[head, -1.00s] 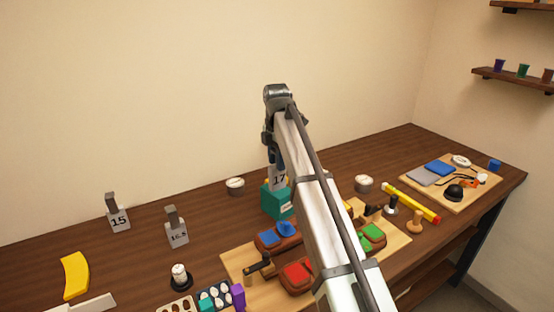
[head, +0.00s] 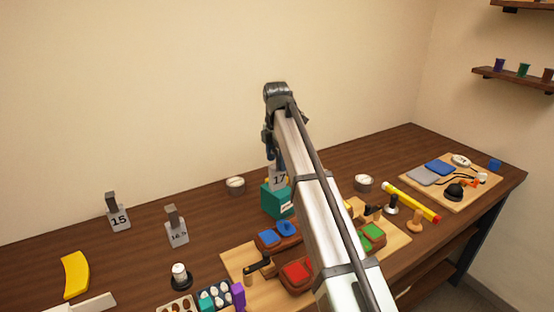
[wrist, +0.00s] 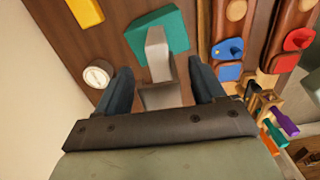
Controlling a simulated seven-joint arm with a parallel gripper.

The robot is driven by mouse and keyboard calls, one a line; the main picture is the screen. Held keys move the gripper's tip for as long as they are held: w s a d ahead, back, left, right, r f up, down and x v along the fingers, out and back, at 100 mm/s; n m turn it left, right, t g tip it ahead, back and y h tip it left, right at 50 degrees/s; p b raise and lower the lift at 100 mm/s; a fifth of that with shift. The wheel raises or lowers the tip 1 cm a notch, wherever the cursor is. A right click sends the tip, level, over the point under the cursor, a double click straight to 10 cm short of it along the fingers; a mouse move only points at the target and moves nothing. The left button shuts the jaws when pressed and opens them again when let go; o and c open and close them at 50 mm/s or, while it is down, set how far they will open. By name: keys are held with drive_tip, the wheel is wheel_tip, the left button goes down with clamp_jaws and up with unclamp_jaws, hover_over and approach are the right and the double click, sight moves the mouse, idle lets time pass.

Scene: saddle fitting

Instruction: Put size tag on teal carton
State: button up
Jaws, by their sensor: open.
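The teal carton (head: 274,202) stands on the bench near the middle. The grey size tag marked 17 (head: 279,180) appears upright at the top of the carton, partly hidden behind my arm. In the wrist view the tag's grey stem (wrist: 158,55) shows in front of the teal carton (wrist: 172,32). My gripper (wrist: 160,70) is open, with one dark finger on each side of the tag and gaps showing between. In the head view my arm hides most of the gripper.
Tags marked 15 (head: 119,218) and 16.5 (head: 177,232) stand to the left. A round white-topped tin (head: 235,185) is left of the carton. A wooden board (head: 238,262) with red, blue and green pads lies in front.

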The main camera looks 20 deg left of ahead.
wheel_tip(320, 180, up, 7)
drive_tip(key=shift+w+a+r, duration=0.1)
drive_tip(key=shift+r, duration=0.1)
idle(0.6)
